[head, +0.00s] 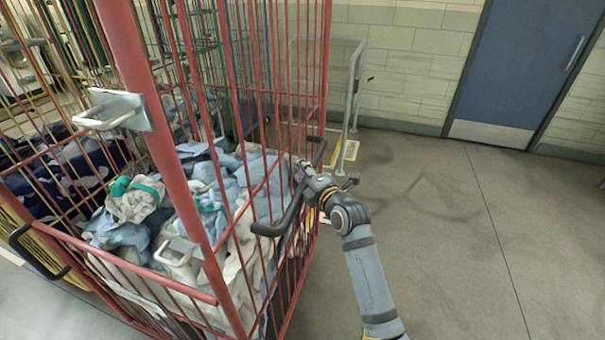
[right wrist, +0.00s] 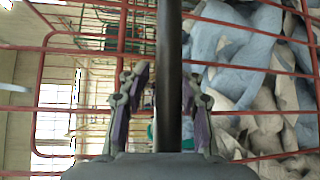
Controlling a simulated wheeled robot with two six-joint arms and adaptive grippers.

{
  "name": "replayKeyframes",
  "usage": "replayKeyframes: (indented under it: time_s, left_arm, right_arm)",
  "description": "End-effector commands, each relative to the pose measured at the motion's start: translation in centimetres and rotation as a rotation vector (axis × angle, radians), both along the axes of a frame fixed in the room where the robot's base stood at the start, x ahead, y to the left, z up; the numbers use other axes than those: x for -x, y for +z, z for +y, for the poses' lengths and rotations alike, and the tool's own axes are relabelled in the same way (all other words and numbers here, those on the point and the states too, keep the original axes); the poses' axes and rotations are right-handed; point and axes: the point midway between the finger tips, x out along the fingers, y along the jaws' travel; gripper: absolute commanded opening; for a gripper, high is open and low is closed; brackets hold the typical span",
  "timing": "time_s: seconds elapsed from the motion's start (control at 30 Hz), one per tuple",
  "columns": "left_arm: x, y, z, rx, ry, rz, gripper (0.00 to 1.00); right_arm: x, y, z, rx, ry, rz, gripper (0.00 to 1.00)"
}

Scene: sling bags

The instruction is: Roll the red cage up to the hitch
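The red cage (head: 165,140) stands at the left and centre of the head view, filled with blue, white and teal cloth. A black handle bar (head: 274,228) runs along its right side. My right gripper (head: 303,172) is at this handle. The far contact is partly hidden. I cannot make out a hitch clearly. My left gripper is out of view.
A yellow cage (head: 40,215) with dark cloth stands close on the left. A grey rail (head: 355,85) stands behind the red cage, with yellow floor marks (head: 347,150) near its foot. A blue door (head: 520,70) is in the back wall. The floor (head: 450,240) on the right is clear.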

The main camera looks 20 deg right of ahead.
Motion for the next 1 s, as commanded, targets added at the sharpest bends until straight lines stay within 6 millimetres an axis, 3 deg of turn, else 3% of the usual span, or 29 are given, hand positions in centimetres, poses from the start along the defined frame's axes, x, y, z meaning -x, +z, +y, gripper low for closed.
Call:
replayKeyframes:
  time_s: [0.07,0.43,0.8,1.0]
  left_arm:
    - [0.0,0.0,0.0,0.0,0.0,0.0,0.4]
    - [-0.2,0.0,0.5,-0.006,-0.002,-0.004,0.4]
    - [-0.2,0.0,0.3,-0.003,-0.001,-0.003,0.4]
    - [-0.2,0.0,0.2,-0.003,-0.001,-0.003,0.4]
  right_arm:
    - [0.0,-0.1,0.0,0.0,0.001,0.003,0.45]
    - [0.7,-0.3,-0.1,-0.001,0.001,0.008,0.45]
    - [8.8,0.7,-1.7,0.006,0.002,0.009,0.45]
    - [11.3,1.2,-2.1,0.003,0.001,0.008,0.45]
